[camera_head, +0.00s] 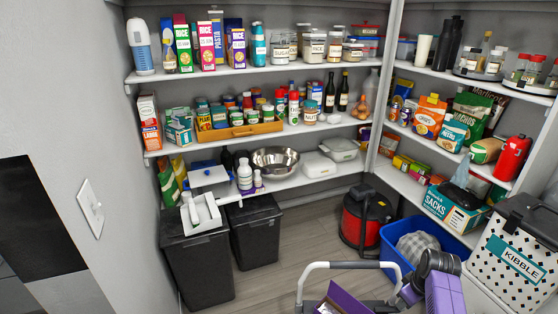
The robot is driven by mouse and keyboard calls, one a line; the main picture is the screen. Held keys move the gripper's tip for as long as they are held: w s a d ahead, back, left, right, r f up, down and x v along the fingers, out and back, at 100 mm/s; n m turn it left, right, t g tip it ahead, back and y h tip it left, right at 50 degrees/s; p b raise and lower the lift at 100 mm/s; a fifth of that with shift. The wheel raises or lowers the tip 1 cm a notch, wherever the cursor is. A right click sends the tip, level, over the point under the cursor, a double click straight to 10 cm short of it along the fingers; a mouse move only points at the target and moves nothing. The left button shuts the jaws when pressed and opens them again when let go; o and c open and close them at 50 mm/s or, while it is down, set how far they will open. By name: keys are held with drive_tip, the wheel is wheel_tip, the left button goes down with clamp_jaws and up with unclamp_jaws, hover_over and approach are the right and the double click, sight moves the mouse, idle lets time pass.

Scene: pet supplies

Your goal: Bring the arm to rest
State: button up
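Purple and dark grey parts, which look like links of my own arm (440,278), show at the bottom right, in front of the blue tub and the kibble bin. The arm looks bent, and part of it is cut off by the bottom edge. My gripper's fingertips do not show, so what they hold, if anything, is hidden.
A grey-white bar handle (345,266) and a purple box (345,297) are at the bottom centre. Nearby stand a blue tub (396,262), a red vacuum (360,222), a kibble bin (512,262) and black bins (200,272). Stocked shelves line the walls. Some floor (290,255) is clear.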

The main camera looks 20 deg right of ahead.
drive_tip(key=s+a+r+m+t+h, duration=0.2)
drive_tip(key=s+a+r+t, duration=0.2)
drive_tip(key=a+r+t, duration=0.3)
drive_tip(key=s+a+r+m+t+h, duration=0.2)
drive_tip(key=s+a+r+t, duration=0.25)
drive_tip(key=a, duration=0.45)
drive_tip(key=s+a+r+n+t+y, duration=0.1)
drive_tip(key=s+a+r+t+y, duration=0.25)
drive_tip(key=s+a+r, duration=1.25)
drive_tip(key=s+a+f+n+g+y, duration=0.1)
drive_tip(key=s+f+g+y, duration=0.1)
drive_tip(key=s, duration=0.6)
drive_tip(key=shift+s+a+f+g, duration=0.2)
drive_tip(key=shift+a+f+g, duration=0.1)
drive_tip(key=shift+a+f, duration=0.15)
